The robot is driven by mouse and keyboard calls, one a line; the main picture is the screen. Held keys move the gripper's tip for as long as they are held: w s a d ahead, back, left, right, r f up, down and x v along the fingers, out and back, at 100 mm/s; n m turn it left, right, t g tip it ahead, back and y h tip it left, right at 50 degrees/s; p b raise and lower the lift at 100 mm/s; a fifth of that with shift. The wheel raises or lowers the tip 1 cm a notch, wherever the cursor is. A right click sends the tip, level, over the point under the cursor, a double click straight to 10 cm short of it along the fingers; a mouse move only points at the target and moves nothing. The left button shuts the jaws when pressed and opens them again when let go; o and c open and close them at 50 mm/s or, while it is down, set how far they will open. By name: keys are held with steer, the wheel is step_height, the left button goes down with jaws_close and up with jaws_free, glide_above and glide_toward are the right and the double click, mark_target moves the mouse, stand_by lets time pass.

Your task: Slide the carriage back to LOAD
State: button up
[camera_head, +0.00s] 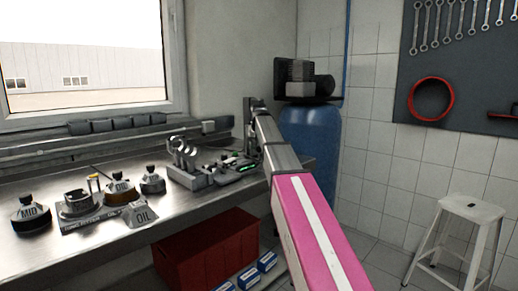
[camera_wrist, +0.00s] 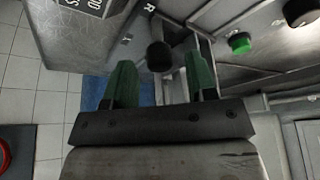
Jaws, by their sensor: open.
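In the wrist view, my gripper (camera_wrist: 158,62) is open, with its two green fingers apart. A black round knob (camera_wrist: 160,55) shows between the fingertips, with a gap on both sides; I cannot tell its depth relative to them. The knob appears near metal rails (camera_wrist: 204,52), and it may be the carriage handle. The carriage body and the LOAD mark cannot be clearly made out. A grey lettered block (camera_wrist: 85,28) is to the left. In the head view, the bench fixture (camera_head: 238,170) is partly behind my arm, and my fingers cannot be made out clearly.
A green button (camera_wrist: 240,42) and another black knob (camera_wrist: 301,11) are at right in the wrist view. On the bench (camera_head: 30,250) stand a clamp-like stand (camera_head: 187,165) and several black-capped containers (camera_head: 30,213). A red crate (camera_head: 205,250) and white stool (camera_head: 462,215) stand below.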

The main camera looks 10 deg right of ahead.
steer(key=shift+x, duration=0.75)
jaws_close()
steer(key=shift+s+a, duration=0.9)
steer(key=shift+a, duration=0.3)
steer(key=shift+s+a, duration=0.85)
steer(key=shift+a, duration=0.4)
steer(key=shift+s+a, duration=0.9)
steer(key=shift+a, duration=0.3)
jaws_free()
steer(key=shift+a, duration=0.1)
steer(key=shift+s+r, duration=0.1)
steer(key=v, duration=1)
steer(key=shift+r, duration=0.25)
steer(key=shift+s, duration=0.15)
